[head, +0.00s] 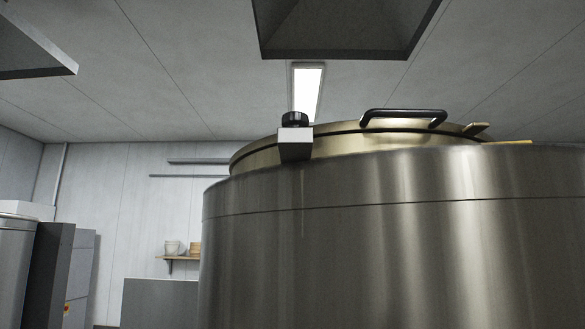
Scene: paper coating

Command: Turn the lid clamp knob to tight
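The lid clamp knob (295,119) is small, round and black. It sits on top of a pale metal clamp block (295,142) at the front left rim of a large steel vessel (340,255). The brassy lid (258,155) lies on the vessel and carries a black bar handle (403,115). I cannot tell from here how far the knob is turned. My gripper is not in view.
A dark hood (345,28) hangs above the vessel, and another hood edge (35,50) shows at upper left. A wall shelf (180,258) holds small containers. Grey cabinets (78,275) and a steel drum (15,270) stand at left.

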